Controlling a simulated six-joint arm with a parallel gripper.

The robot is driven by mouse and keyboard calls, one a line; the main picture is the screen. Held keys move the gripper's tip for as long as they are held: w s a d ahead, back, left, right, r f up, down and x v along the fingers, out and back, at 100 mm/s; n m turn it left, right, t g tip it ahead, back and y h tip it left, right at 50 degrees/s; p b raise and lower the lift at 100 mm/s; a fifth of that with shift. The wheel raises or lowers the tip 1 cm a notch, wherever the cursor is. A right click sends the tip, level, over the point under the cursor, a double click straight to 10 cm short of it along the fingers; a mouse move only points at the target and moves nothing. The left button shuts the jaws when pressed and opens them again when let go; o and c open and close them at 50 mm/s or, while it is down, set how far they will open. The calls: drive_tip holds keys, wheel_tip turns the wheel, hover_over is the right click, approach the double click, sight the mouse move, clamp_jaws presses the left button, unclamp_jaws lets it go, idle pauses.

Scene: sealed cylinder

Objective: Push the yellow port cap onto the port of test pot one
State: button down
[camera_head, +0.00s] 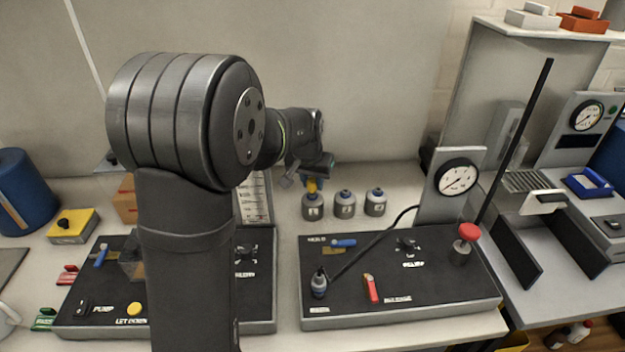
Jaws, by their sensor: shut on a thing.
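My gripper (313,175) points down at the back of the bench, shut on the yellow port cap (311,187). The cap is directly over the top of the leftmost grey pot (312,208). I cannot tell whether it only touches the port or sits down on it. Two similar pots, a middle one (345,205) and a right one (376,203), stand beside it with blue-grey tops. Their labels are too small to read surely. The gripper fingers partly hide the cap.
A black-topped panel (440,265) with a blue lever, a red lever and a red knob lies in front of the pots. A gauge (457,178) stands to their right. My arm hides part of the left panel.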

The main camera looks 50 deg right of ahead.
drive_tip(key=shift+f, duration=0.45)
drive_tip(key=c, duration=1.1)
unclamp_jaws()
drive_tip(key=v, duration=1.7)
drive_tip(key=shift+r, duration=0.25)
drive_tip(key=x, duration=1.7)
drive_tip(key=shift+f, duration=0.2)
